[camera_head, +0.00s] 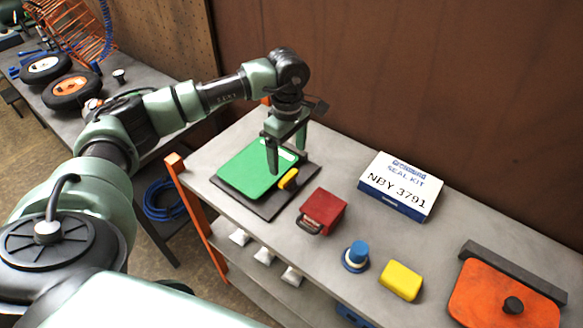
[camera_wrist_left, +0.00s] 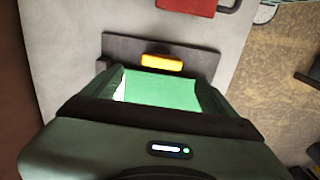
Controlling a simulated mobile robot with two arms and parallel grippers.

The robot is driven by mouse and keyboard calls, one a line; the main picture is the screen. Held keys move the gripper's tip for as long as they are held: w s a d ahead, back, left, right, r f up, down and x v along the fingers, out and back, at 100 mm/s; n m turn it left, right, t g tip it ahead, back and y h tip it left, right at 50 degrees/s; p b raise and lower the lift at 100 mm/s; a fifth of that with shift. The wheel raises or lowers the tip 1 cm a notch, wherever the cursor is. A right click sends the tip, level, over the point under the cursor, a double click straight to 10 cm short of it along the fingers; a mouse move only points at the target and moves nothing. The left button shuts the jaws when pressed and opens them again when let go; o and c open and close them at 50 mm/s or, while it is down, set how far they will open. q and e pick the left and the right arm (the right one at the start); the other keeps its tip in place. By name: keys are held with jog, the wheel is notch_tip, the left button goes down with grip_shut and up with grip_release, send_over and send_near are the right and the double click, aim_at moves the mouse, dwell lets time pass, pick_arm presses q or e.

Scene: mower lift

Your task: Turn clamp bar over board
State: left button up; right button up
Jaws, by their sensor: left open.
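A green board (camera_head: 250,168) lies on a dark base plate (camera_head: 262,208) at the left end of the grey bench. A short yellow-orange clamp bar (camera_head: 288,179) sits on the plate beside the board's right edge; I cannot tell whether it overlaps the board. In the left wrist view the clamp bar (camera_wrist_left: 162,62) lies ahead of the green board (camera_wrist_left: 165,90), against the dark plate (camera_wrist_left: 125,47). My left gripper (camera_head: 287,158) points down above the board's right side, close to the clamp bar. Its fingers are apart with nothing between them. My right gripper is out of view.
A brown wall stands behind.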

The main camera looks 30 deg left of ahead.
aim_at(288, 176)
pick_arm(q)
notch_tip(288, 176, down, 6)
jog(key=p, duration=0.2)
jog(key=shift+s+d+p, duration=0.1)
jog(key=shift+p, duration=0.2)
jog(key=shift+f, duration=0.55)
jog(key=c, duration=1.4)
jog(key=shift+o, duration=0.2)
jog(key=shift+f+n+b, duration=0.2)
jog(key=shift+n+b, duration=1.2)
jog(key=n+b, duration=0.3)
jog(key=n, duration=0.1)
jog(key=n+b, duration=0.3)
jog(key=n, duration=0.2)
jog(key=shift+r, duration=0.1)
jog(key=n+b, duration=0.2)
jog(key=n, duration=0.2)
jog(key=shift+r, duration=0.1)
jog(key=shift+n+b, duration=0.3)
jog(key=shift+n, duration=0.6)
jog(key=shift+r+n, duration=0.1)
jog(key=shift+n, duration=0.2)
